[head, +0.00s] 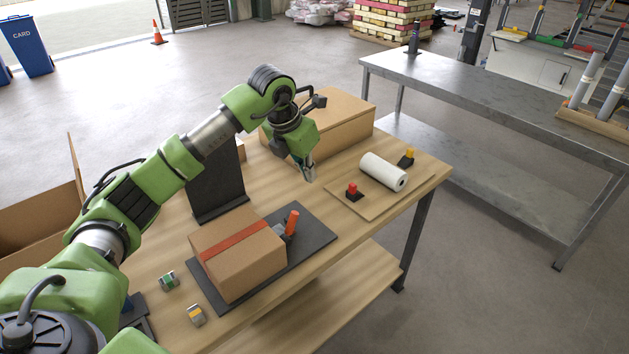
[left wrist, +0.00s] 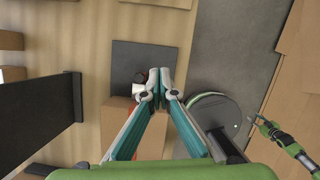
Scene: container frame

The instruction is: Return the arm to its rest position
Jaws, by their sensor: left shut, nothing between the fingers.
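My left arm comes in from the left in the head view and reaches over the wooden table. My left gripper (head: 308,175) points down above the table, between the cardboard box with the orange-red tape (head: 238,252) and the board (head: 366,192) with the white roll. Its fingers are shut and hold nothing. In the left wrist view the left gripper (left wrist: 159,75) shows its fingertips together above the dark mat (left wrist: 150,55). My right gripper is not clearly seen in the head view.
A large closed carton (head: 335,118) stands behind the gripper, and a dark upright panel (head: 216,185) stands left of it. An orange-handled tool (head: 290,223) lies by the taped box. A white roll (head: 384,172) lies at the right. A steel table (head: 470,95) stands beyond.

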